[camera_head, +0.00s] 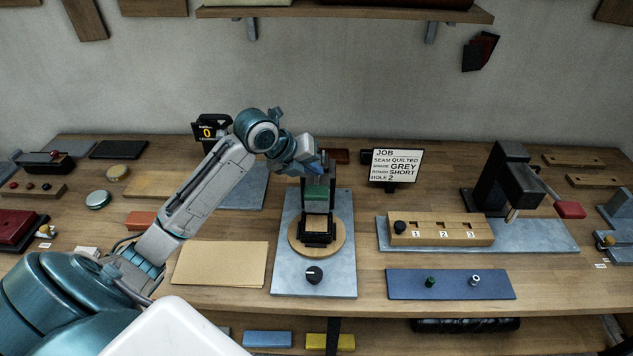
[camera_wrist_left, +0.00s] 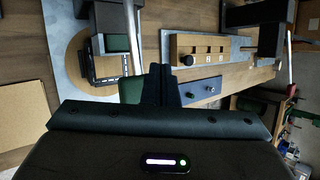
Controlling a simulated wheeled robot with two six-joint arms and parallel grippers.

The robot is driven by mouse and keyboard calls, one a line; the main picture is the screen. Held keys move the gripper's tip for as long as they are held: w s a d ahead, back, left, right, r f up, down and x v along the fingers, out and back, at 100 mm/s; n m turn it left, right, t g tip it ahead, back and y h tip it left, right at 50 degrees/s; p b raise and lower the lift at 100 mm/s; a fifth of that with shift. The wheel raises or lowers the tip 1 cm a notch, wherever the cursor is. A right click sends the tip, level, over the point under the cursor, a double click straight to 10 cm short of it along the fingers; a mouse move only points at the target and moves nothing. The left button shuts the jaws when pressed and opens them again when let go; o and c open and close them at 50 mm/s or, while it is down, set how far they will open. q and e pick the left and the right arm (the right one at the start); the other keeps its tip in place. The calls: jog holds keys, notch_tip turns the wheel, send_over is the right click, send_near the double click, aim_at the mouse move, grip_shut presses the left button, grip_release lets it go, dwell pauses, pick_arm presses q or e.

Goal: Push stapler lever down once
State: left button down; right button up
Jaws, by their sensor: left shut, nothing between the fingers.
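The stapler, as I take it, is the device on a grey plate (camera_head: 285,271) in the middle of the bench. It has a dark green block (camera_head: 317,193) above a black holder (camera_head: 318,232) on a round wooden disc (camera_head: 336,240). My left gripper (camera_head: 317,168) is shut and empty, right over the top of this device, and hides its upper part. I cannot tell whether it touches the lever. In the left wrist view the closed fingers (camera_wrist_left: 161,84) are beside a dark green part (camera_wrist_left: 130,89), with the wooden disc (camera_wrist_left: 68,50) at the left. My right gripper is out of view.
A black dial (camera_head: 314,274) sits at the plate's front. A job sign (camera_head: 397,166) stands behind right. A black press (camera_head: 515,185) with a red handle (camera_head: 570,209) and a numbered wooden block (camera_head: 440,229) stand right. Tan sheets (camera_head: 220,263) lie left.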

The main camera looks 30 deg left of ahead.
pick_arm(q)
jog(key=r+p, duration=0.2)
jog(key=r, duration=0.2)
jog(key=shift+w+a+r+p, duration=0.15)
jog(key=shift+w+p, duration=0.15)
jog(key=shift+p, duration=0.1)
dwell(0.4)
